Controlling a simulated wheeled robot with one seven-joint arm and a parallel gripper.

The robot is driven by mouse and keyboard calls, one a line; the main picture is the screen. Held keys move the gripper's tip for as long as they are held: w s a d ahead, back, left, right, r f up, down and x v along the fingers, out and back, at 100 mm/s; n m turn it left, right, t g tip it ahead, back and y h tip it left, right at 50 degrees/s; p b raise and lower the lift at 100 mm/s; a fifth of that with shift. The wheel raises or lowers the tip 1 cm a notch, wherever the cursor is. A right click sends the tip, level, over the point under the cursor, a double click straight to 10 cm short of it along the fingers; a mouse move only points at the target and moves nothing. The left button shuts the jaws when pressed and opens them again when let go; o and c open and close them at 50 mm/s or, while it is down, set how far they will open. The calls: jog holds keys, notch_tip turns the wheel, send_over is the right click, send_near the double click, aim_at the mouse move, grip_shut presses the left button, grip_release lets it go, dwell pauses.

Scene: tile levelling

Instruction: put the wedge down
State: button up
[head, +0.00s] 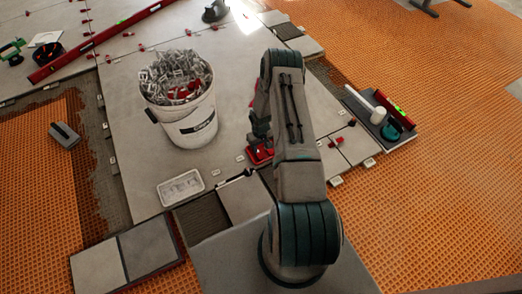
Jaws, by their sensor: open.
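My gripper (259,147) is low over the large grey tile, just right of the white bucket (190,122). It is small in view and partly behind my own arm. A red shape (261,156) shows at its tips, close to the tile joint. I cannot tell whether it is the wedge or part of a tool, or whether it touches the tile. Other small red wedges stand along the joints, one to the right of my arm (333,144). The bucket holds many pale clips and some red pieces.
A clear shallow tray (180,187) lies in front of the bucket. A grey board (380,120) with a red level and a teal-based tool is at right. A long red level (100,42) lies upper left. Orange matting (440,200) covers the floor on both sides.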

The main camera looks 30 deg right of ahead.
jog(key=s+a+r, duration=0.1)
jog(key=a+r, duration=0.1)
jog(key=r, duration=1)
jog(key=s+a+r+h+p, duration=0.1)
jog(key=a+r, duration=0.2)
jog(key=r, duration=0.9)
jog(key=s+a+r, duration=0.1)
jog(key=a+r, duration=0.1)
jog(key=r, duration=1.1)
jog(key=s+a+r, duration=0.4)
jog(key=s+r, duration=0.3)
jog(key=s, duration=0.4)
jog(key=s+a+r+t+y, duration=0.1)
jog(key=s+a+r, duration=0.4)
jog(key=s+r, duration=0.3)
jog(key=s, duration=0.3)
jog(key=shift+r, duration=0.15)
jog(key=shift+s, duration=0.1)
